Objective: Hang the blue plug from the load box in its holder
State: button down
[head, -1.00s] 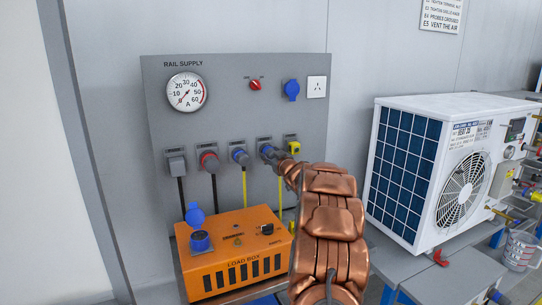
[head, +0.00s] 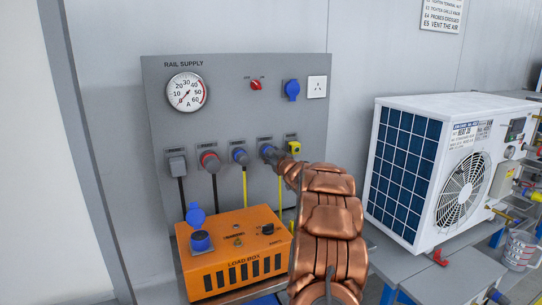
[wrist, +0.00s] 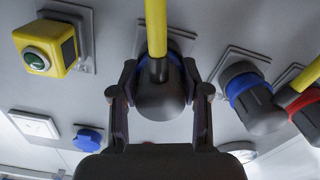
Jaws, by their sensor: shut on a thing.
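The blue plug (wrist: 163,98) is a dark grey body with a blue ring and a yellow cable. In the wrist view its blue end faces a grey square holder plate (wrist: 143,42) and seems to be at it; the body hides how deep it sits. My gripper (wrist: 160,93) has a finger on each side of the plug and is shut on it. In the head view the plug (head: 267,151) is at the fourth holder from the left, and my arm partly covers it. The orange load box (head: 237,250) stands below; its blue socket (head: 200,241) has its lid up and is empty.
Beside the plug, a similar blue-ringed plug (head: 239,156) hangs to the left and a yellow button box (head: 293,148) is to the right. A red-ringed plug (head: 209,161) and a grey plug (head: 177,163) hang further left. A white outdoor unit (head: 410,170) stands right.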

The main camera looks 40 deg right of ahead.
jog(key=shift+c, duration=2.4)
grip_release()
jog(key=v, duration=1.2)
jog(key=shift+w, duration=0.1)
